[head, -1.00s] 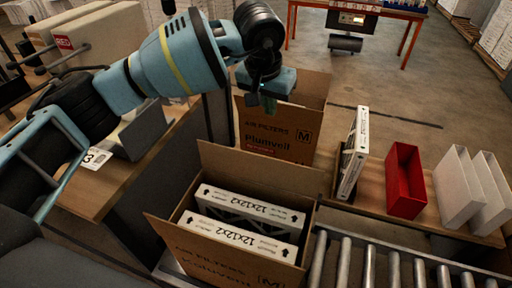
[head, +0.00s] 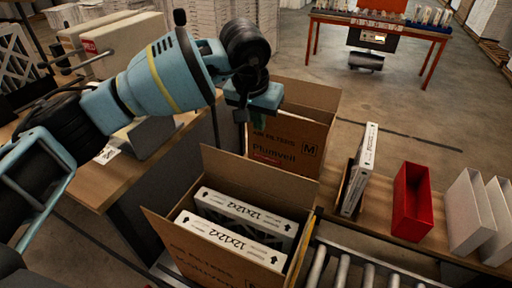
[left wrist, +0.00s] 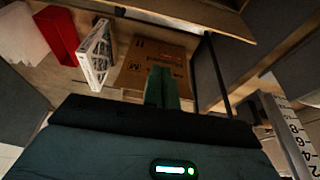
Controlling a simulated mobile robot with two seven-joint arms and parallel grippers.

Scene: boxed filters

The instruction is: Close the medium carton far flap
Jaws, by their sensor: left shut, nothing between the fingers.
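An open carton (head: 200,262) with boxed filters (head: 240,220) marked 12x12x2 stands in the front middle of the head view. Its far flap (head: 232,165) stands up. Behind it is a second carton (head: 290,135) marked Plumveil and M, with raised flaps. My left gripper (head: 240,117) points down, shut and empty, at the near left edge of the second carton, above and behind the front carton's far flap. In the left wrist view its fingers (left wrist: 162,86) are together in front of a brown carton (left wrist: 150,60). My right gripper is not in view.
An upright filter box (head: 362,170), a red bin (head: 411,203) and white boxes (head: 470,215) stand to the right. A roller conveyor (head: 340,268) runs along the front right. A wooden bench (head: 95,185) is at left and an orange table (head: 420,35) at the back.

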